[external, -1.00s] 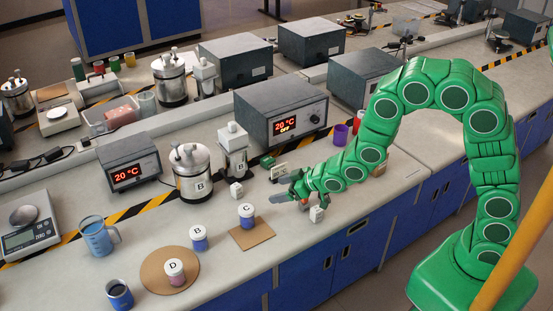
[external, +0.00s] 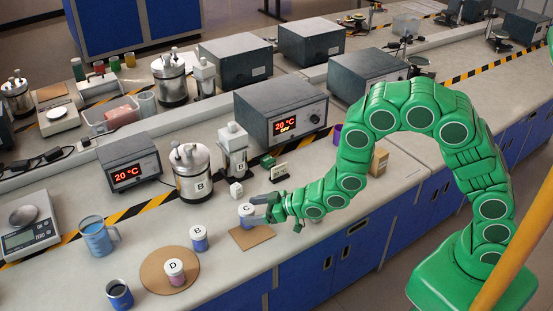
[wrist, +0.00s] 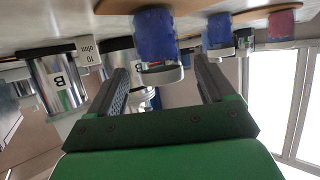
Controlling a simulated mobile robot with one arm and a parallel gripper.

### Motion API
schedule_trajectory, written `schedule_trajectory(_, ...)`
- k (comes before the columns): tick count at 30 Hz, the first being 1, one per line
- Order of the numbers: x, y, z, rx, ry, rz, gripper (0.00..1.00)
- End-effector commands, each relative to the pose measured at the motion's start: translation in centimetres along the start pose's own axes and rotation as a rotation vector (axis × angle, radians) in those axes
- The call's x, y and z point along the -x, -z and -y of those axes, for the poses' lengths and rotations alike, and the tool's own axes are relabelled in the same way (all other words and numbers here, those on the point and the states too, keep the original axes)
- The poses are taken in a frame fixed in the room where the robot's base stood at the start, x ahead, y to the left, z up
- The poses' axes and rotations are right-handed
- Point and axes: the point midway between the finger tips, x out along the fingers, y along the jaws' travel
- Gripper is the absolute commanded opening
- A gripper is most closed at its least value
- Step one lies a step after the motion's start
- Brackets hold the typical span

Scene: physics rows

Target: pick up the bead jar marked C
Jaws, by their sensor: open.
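The bead jar marked C (external: 246,213) is upright with a white lid and blue beads, on a square brown mat (external: 256,239). My gripper (external: 258,207) is open at the jar's right side, with its fingers at lid height. In the wrist view, which is upside down, the jar marked C (wrist: 157,36) stands ahead between the two open fingers (wrist: 161,72). Whether a finger touches it cannot be told. A jar marked B (external: 199,240) with blue beads stands to its left. A jar marked D (external: 174,273) with pink beads stands on a round brown board (external: 153,284).
A blue mug (external: 97,240) and a dark blue cup (external: 119,294) are at left. Bare bench lies between the canister and the jars.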

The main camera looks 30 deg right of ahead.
Motion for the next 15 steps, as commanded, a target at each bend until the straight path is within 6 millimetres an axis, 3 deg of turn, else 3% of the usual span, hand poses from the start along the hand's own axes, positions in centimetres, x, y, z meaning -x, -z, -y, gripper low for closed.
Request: schedule_trajectory(15, -4.6, -0.4, 0.1, -0.001, -0.001, 0.003, 0.82)
